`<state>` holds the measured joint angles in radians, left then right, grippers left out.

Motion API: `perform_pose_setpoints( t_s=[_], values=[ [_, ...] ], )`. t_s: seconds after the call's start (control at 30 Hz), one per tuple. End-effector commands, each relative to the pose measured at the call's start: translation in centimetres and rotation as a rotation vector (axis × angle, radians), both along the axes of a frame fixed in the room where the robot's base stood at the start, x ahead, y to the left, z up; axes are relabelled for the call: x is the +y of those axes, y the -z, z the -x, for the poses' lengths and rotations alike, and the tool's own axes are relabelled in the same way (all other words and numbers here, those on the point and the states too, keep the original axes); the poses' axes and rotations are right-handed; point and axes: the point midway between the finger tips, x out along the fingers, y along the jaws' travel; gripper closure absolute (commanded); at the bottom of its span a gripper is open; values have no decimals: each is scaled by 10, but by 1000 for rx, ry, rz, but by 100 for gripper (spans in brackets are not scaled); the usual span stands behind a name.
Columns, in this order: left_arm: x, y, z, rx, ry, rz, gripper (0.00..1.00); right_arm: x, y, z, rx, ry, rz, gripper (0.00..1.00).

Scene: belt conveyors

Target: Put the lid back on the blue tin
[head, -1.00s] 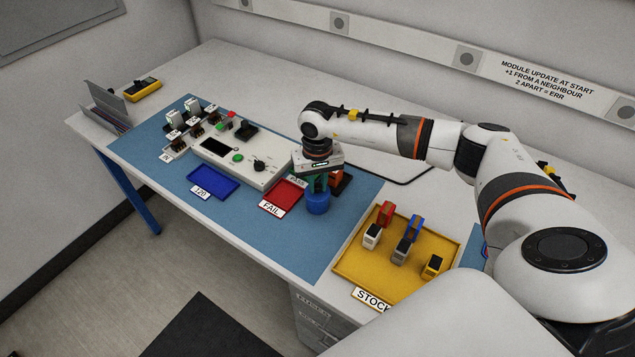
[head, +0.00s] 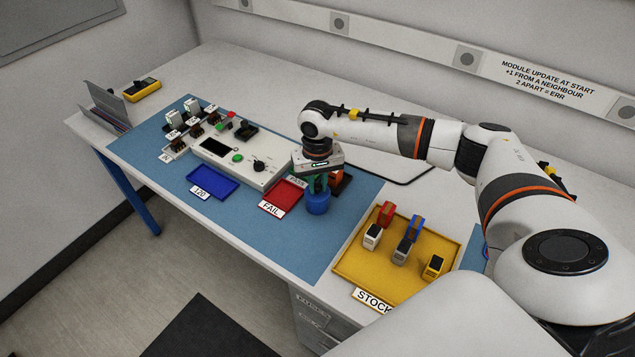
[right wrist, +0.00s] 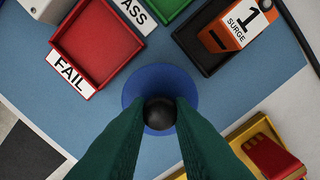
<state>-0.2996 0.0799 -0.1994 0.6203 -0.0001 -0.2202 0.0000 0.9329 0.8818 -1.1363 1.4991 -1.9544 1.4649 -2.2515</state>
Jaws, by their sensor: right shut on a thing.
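The blue tin (head: 317,206) stands upright on the blue mat, just in front of the PASS tray. My right gripper (head: 318,184) points straight down over it with green fingers. In the right wrist view the fingers close on the black knob (right wrist: 159,112) of a round blue lid (right wrist: 186,84). The lid hides the tin's opening from above. In the head view the lid is at the tin's top, and I cannot tell whether it is fully seated or a little above the rim. My left gripper is not in view.
The red FAIL tray (head: 283,195) and an orange module (right wrist: 232,27) in a dark holder are close by. The blue tray (head: 213,183), a white tester (head: 238,164) and the yellow STOCK tray (head: 375,276) with several modules stand around. The mat's front is clear.

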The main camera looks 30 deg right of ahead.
Motion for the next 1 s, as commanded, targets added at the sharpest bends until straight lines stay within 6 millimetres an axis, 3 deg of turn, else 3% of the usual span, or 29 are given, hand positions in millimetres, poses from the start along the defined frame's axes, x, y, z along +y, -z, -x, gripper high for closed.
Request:
perform_pose_setpoints(
  t_s=[0.13, 0.17, 0.3, 0.5, 0.67, 1.0],
  values=[
    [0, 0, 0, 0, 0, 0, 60, 0, 0, 0, 0, 0, 0, 100],
    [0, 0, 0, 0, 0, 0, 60, 0, 0, 0, 0, 0, 0, 79],
    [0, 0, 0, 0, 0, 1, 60, 0, 0, 0, 0, 0, 0, 56],
    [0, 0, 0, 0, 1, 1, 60, 0, 0, 0, 0, 0, 0, 55],
    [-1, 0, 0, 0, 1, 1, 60, 0, 0, 0, 0, 0, 0, 33],
    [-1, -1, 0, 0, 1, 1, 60, 0, -2, 0, 0, 0, 0, 33]
  ],
)
